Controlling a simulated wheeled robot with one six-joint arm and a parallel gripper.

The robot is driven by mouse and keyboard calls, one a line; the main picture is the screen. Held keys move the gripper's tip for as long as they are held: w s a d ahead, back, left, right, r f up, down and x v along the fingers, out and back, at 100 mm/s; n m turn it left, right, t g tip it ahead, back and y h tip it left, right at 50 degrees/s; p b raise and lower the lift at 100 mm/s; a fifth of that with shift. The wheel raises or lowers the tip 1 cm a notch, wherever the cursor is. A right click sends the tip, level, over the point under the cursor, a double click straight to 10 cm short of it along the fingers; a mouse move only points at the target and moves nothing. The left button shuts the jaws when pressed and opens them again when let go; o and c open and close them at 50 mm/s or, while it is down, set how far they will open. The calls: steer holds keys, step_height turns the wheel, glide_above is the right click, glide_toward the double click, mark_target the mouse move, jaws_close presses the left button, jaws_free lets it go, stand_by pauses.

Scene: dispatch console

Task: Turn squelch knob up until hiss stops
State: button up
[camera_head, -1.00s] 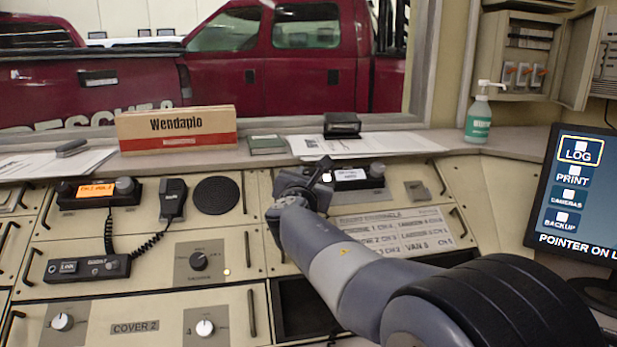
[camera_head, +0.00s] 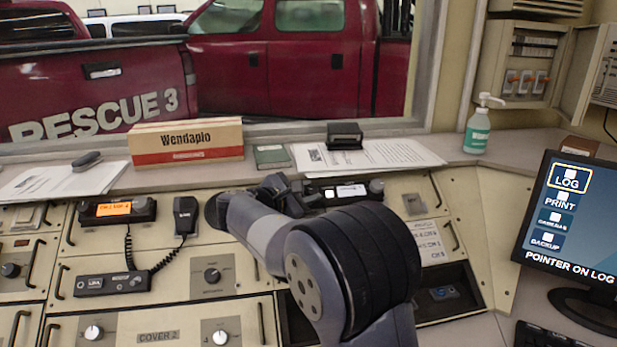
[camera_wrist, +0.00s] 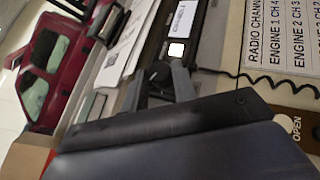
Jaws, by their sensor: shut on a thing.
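A black radio with a lit white display (camera_head: 350,191) stands at the back of the console, with a larger round knob (camera_head: 376,187) at its right end. It also shows, turned on its side, in the wrist view (camera_wrist: 181,20). My gripper (camera_head: 292,190) is at the radio's left end. In the wrist view my gripper (camera_wrist: 160,76) is shut on a small dark knob (camera_wrist: 158,71) beside the lit white button. The fingers cover most of that knob. Its label and setting cannot be read, so I take it as the squelch knob only by its place on the radio.
Left of my arm are an orange-display radio (camera_head: 112,208), a hand microphone (camera_head: 185,215) with a coiled cord, and a panel knob (camera_head: 212,275). A name box (camera_head: 187,140) and papers (camera_head: 385,153) lie on the ledge behind. A monitor (camera_head: 570,215) stands at the right.

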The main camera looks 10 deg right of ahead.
steer(key=shift+w+a+r+m+g+p, duration=0.1)
steer(key=shift+m+g+p, duration=0.9)
steer(key=shift+p, duration=0.35)
steer(key=o, duration=0.7)
steer(key=v, duration=1)
steer(key=shift+a+p, duration=0.4)
steer(key=shift+a, duration=0.05)
steer(key=shift+d, duration=0.1)
